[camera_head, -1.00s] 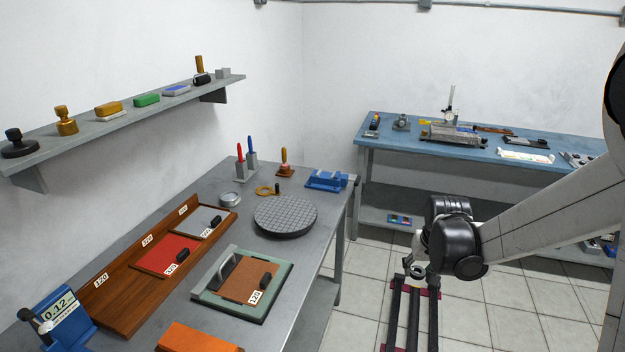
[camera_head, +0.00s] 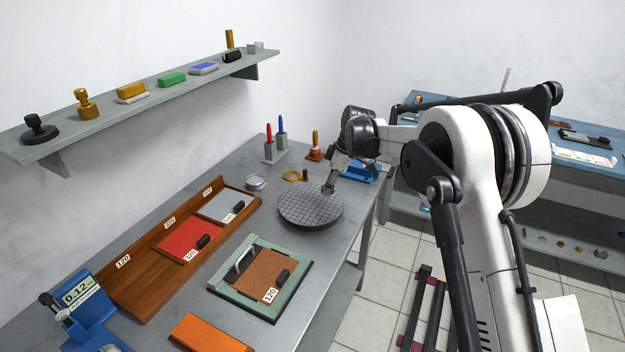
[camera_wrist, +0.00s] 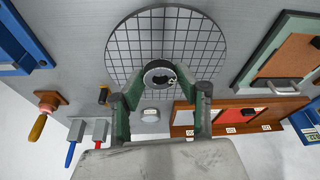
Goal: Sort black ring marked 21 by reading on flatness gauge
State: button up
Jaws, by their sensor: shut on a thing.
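The black ring (camera_wrist: 160,65) shows in the wrist view between my fingertips. My gripper (camera_wrist: 160,88) is shut on it, over the round grey grid plate (camera_wrist: 125,45). I cannot read its mark, or tell whether it touches the plate. In the head view my gripper (camera_head: 328,189) points down at the back right of the grid plate (camera_head: 305,212), and the ring is too small to make out. The blue flatness gauge (camera_head: 92,308) stands at the front left of the bench and its display (camera_head: 80,292) reads 0.12.
A wooden rack (camera_head: 150,285) labelled 120 and 320 holds red (camera_head: 190,240) and grey (camera_head: 220,204) plates. A green-framed tray (camera_head: 291,306) holds a brown plate. An orange block (camera_head: 210,335) lies in front.

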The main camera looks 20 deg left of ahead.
aim_at(310, 203)
jog(key=a, duration=0.1)
jog(key=a+n, duration=0.1)
jog(key=a, duration=0.1)
jog(key=a+n, duration=0.1)
jog(key=a, duration=0.1)
jog(key=shift+s+a+r+g, duration=0.2)
jog(key=shift+s+r+g, duration=0.1)
jog(key=shift+s, duration=0.1)
jog(key=shift+f, duration=0.2)
jog(key=shift+f+b, duration=1.9)
jog(key=shift+f, duration=0.75)
jog(key=shift+f, duration=0.2)
jog(key=o, duration=1.4)
jog(key=shift+c, duration=0.2)
jog(key=c, duration=0.5)
jog(key=shift+r, duration=0.1)
